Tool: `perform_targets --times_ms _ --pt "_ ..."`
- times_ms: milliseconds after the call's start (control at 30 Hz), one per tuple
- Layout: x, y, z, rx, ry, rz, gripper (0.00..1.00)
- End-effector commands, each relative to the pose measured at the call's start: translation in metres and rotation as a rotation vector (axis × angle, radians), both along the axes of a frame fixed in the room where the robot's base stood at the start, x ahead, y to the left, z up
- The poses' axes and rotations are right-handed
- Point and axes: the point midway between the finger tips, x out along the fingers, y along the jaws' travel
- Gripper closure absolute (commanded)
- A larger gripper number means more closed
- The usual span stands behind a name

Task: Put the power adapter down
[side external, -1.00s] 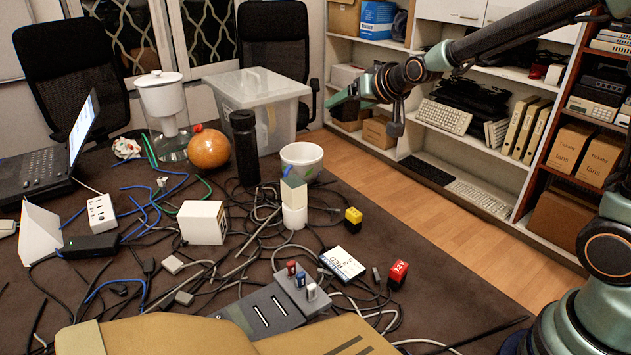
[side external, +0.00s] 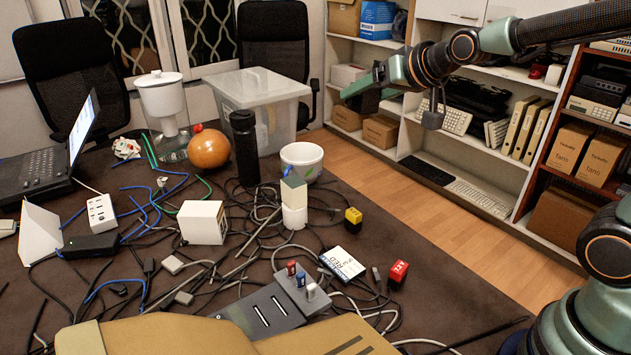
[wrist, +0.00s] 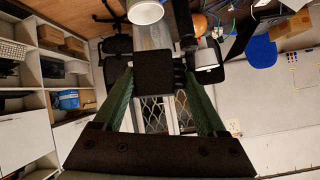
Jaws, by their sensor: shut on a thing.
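The power adapter (wrist: 153,73) is a black, squarish block in the wrist view, held between the two green fingers. My gripper (wrist: 153,85) is shut on it. In the side external view my gripper (side external: 360,90) is high at the upper middle, in front of the shelves. The dark adapter (side external: 364,102) shows just below the green finger there, partly covered by it. Gripper and adapter are in the air, apart from the table (side external: 440,270).
The table holds tangled cables, a white pot (side external: 302,160), a black bottle (side external: 245,147), an orange ball (side external: 209,149) and a clear bin (side external: 250,95).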

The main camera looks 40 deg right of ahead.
Motion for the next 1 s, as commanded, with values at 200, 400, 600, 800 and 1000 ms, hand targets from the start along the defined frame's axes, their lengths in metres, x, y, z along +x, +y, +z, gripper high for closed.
perform_targets --times_ms 200,400,600,800,1000 --pt "0.033 -0.009 -0.017 0.0 0.005 -0.019 1.0" --pt "0.074 -0.023 -0.046 0.0 0.005 -0.044 1.0" --pt "0.106 -0.037 -0.078 0.001 0.003 -0.065 1.0" --pt "0.123 -0.045 -0.099 0.0 0.0 -0.077 1.0" --pt "0.128 -0.047 -0.105 0.0 -0.003 -0.08 1.0"
